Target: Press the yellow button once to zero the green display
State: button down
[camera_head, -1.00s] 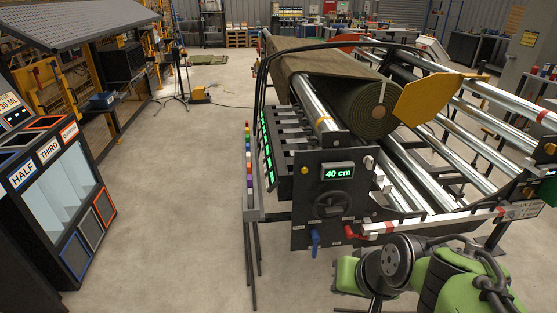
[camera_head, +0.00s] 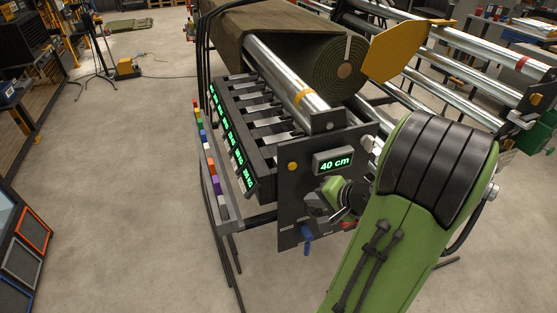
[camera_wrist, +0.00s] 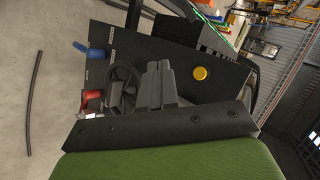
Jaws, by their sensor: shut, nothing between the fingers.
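The yellow button (camera_head: 292,166) is a small round knob on the dark front panel (camera_head: 290,230) of the roller machine. Just right of it is the display (camera_head: 333,163), reading "40 cm" in green. My gripper (camera_wrist: 160,70) is shut and empty. In the wrist view its fingers stand in front of the panel and partly cover the dark handwheel (camera_wrist: 123,85). The yellow button (camera_wrist: 200,73) shows to the right of the fingertips, apart from them. The "40 cm" display is not visible there. In the head view my arm hides part of the panel's right side.
A blue lever (camera_head: 306,235) and a red lever (camera_wrist: 92,96) stick out low on the panel. Green weight displays (camera_head: 232,145) and a row of coloured blocks (camera_head: 211,170) run along the machine's left side.

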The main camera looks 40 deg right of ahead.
jog(key=w+d+p, duration=0.2)
jog(key=w, duration=0.6)
jog(key=shift+d, duration=0.2)
jog(key=shift+w+r, duration=0.1)
jog(key=shift+w, duration=0.05)
dwell(1.8)
jog(key=shift+w+d+p, duration=0.1)
jog(key=shift+w+p, duration=0.25)
jog(key=shift+w+d, duration=0.1)
jog(key=shift+w, duration=0.3)
dwell(0.5)
dwell(0.4)
jog(key=shift+s+a, duration=0.2)
jog(key=shift+s, duration=0.6)
jog(key=shift+s+a+b, duration=0.25)
jog(key=shift+s+b, duration=0.1)
jog(key=shift+s, duration=0.45)
jog(key=shift+s+a+b, duration=0.2)
jog(key=shift+s+b, duration=0.1)
jog(key=shift+s, duration=0.5)
jog(key=shift+s+a+b, duration=0.25)
jog(key=shift+s+b, duration=0.1)
jog(key=shift+s, duration=0.45)
